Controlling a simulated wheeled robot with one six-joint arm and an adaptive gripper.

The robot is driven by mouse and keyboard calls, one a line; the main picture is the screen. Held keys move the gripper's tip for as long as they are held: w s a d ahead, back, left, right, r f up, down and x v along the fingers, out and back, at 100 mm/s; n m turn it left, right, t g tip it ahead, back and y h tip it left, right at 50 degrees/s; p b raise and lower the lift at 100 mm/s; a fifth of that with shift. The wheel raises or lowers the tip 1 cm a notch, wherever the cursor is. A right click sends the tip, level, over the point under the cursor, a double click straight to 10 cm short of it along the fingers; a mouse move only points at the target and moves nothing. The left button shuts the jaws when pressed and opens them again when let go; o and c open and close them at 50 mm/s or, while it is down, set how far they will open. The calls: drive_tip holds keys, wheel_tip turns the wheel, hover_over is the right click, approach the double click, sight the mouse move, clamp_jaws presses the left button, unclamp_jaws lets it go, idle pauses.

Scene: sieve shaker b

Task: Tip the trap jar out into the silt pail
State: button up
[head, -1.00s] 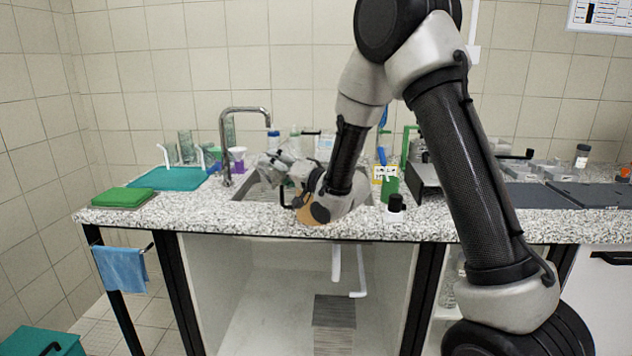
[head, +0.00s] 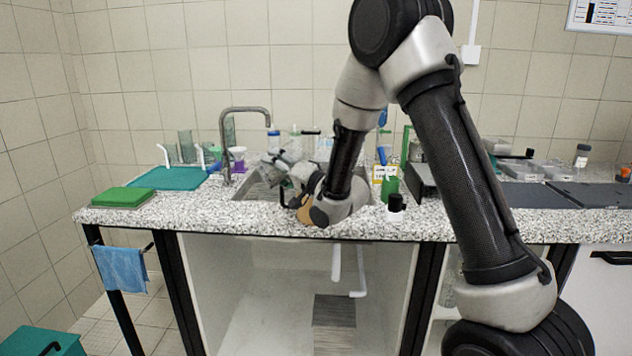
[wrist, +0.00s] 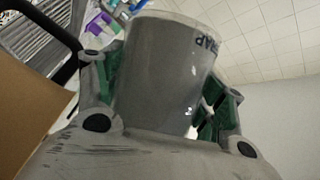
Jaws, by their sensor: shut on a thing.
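My gripper (wrist: 160,78) is shut on the trap jar (wrist: 158,85), a clear cylinder, grey inside, with a paler rim band and dark lettering that is partly cut off. The green-padded fingers press on its two sides. In the head view my gripper (head: 276,166) is low over the sink, and the jar is hard to make out there. A teal container (head: 40,342) with a dark handle stands on the floor at the lower left, far from the gripper. I cannot tell whether it is the silt pail. How full the jar is cannot be told.
The sink (head: 256,190) lies under my gripper, with the tap (head: 226,150) to its left. A tan object (head: 305,214) shows by my wrist. A green pad (head: 123,197) and a teal mat (head: 168,178) lie left.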

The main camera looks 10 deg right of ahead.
drive_tip(key=shift+m+t, duration=0.3)
drive_tip(key=shift+m, duration=0.4)
idle(1.2)
drive_tip(key=shift+w+d+r+m+t, duration=0.15)
drive_tip(key=shift+d+r+m+t, duration=0.1)
drive_tip(key=shift+d+r+m, duration=0.35)
drive_tip(key=shift+w+d+r+m+t, duration=0.1)
drive_tip(key=shift+d+r+m+t, duration=0.25)
drive_tip(key=shift+r, duration=0.4)
idle(0.8)
drive_tip(key=shift+d+f+m+t, duration=0.15)
drive_tip(key=shift+d+m+t, duration=0.15)
drive_tip(key=shift+m, duration=0.75)
idle(0.6)
drive_tip(key=shift+w+d+r+m+t, duration=0.1)
drive_tip(key=shift+d+r+m+t, duration=0.3)
drive_tip(key=shift+m, duration=0.5)
idle(0.3)
